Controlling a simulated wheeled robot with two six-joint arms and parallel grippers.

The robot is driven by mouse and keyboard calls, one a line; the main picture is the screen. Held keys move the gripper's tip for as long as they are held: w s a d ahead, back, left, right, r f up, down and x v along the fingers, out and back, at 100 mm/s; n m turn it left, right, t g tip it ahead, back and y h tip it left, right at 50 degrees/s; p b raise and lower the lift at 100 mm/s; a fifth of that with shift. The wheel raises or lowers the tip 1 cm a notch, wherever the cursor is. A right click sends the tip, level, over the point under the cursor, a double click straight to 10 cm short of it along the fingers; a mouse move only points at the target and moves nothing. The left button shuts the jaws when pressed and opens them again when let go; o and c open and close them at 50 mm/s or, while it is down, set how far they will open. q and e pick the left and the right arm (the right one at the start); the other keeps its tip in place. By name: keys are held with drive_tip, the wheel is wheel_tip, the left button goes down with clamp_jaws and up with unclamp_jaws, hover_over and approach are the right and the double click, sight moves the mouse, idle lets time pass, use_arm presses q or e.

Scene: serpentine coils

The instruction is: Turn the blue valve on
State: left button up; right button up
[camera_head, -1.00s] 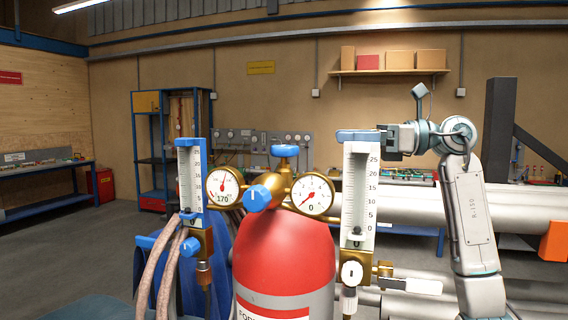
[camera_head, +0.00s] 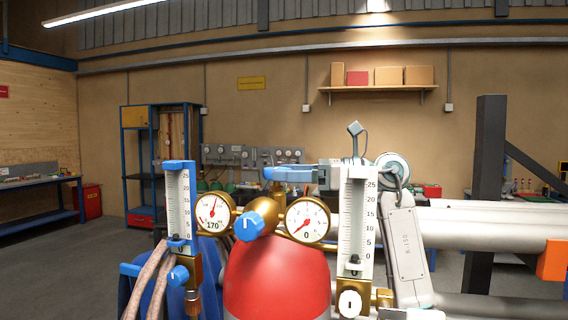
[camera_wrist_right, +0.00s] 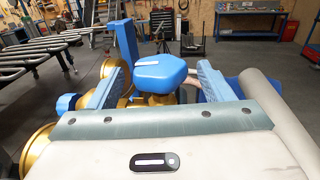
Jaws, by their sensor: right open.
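A blue valve knob with a white stripe (camera_wrist_right: 160,73) sits on the brass fitting above the red cylinder (camera_head: 276,275). In the right wrist view it lies between the open blue fingers of my right gripper, with a gap on each side. In the head view my right gripper (camera_head: 282,174) covers most of that knob, reaching in from the right. A second blue knob (camera_head: 249,226) faces forward between two gauges. The left gauge (camera_head: 214,212) reads near 170 and the right gauge (camera_head: 307,219) is marked 0. My left gripper is out of view.
A flowmeter with a blue frame and blue knob (camera_head: 178,275) stands on the left with hoses. A white flowmeter (camera_head: 356,222) stands close in front of my right arm. The floor at left is open.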

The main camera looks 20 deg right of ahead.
drive_tip(key=shift+w+a, duration=0.2)
drive_tip(key=shift+a, duration=0.3)
drive_tip(key=c, duration=1)
drive_tip(key=shift+w+n+g+y+p, duration=0.2)
drive_tip(key=shift+n+g+y+p, duration=0.4)
drive_tip(key=shift+n+g, duration=1.25)
drive_tip(key=shift+m+g, duration=0.35)
drive_tip(key=o, duration=1)
